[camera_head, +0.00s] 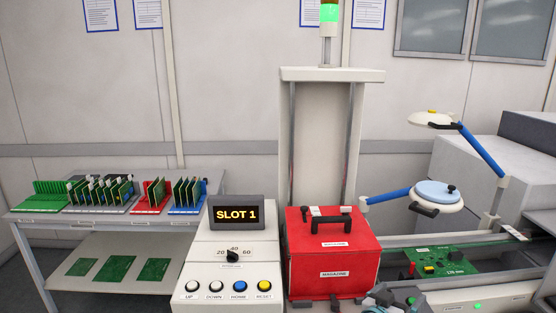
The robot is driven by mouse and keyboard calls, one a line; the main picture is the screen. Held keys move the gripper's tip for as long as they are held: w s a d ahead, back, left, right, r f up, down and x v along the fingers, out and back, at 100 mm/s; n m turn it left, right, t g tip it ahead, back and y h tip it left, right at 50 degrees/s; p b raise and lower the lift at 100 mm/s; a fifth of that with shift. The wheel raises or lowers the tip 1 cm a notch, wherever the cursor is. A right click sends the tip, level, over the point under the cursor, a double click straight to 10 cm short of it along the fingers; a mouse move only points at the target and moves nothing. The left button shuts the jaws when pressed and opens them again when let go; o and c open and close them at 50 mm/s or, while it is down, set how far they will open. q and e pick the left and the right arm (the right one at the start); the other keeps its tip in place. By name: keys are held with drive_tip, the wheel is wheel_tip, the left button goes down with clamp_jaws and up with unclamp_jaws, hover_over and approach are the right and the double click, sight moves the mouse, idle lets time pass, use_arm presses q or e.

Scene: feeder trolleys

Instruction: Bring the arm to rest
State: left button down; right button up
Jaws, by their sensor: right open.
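My right gripper (388,297) shows at the bottom edge of the head view, just in front of the lower right corner of the red magazine (303,259). Its jaws are open, and I see nothing held in them. Only its upper part shows; the rest of the arm is cut off by the frame. Whether it touches the magazine cannot be told. The magazine is a closed red box with a black handle on top. My left gripper is not in view.
A control box (211,268) with a "SLOT 1" display (236,213) stands left of the magazine. A trolley (110,221) with racks of green boards is farther left. At right, a green board (448,262) lies on a conveyor below two blue-armed lamps (437,193).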

drive_tip(key=s+a+f+n+g+y, duration=0.1)
drive_tip(key=s+a+f+n+y, duration=0.2)
drive_tip(key=f, duration=0.4)
drive_tip(key=s+f+y, duration=0.3)
drive_tip(key=s+f, duration=0.1)
drive_tip(key=f, duration=0.3)
drive_tip(key=s+a+f+n+g+y, duration=0.1)
drive_tip(key=s+a+f+n+y, duration=0.1)
drive_tip(key=s+f+y, duration=0.3)
drive_tip(key=s+a+f+g+y, duration=0.2)
drive_tip(key=s+a, duration=0.4)
drive_tip(key=s, duration=0.5)
drive_tip(key=s+a+f+g+y, duration=0.3)
drive_tip(key=s+a+f+g, duration=0.2)
drive_tip(key=s, duration=0.7)
drive_tip(key=shift+s+a+f+g, duration=0.15)
drive_tip(key=shift+s+a+g, duration=0.1)
drive_tip(key=shift+a+g, duration=0.7)
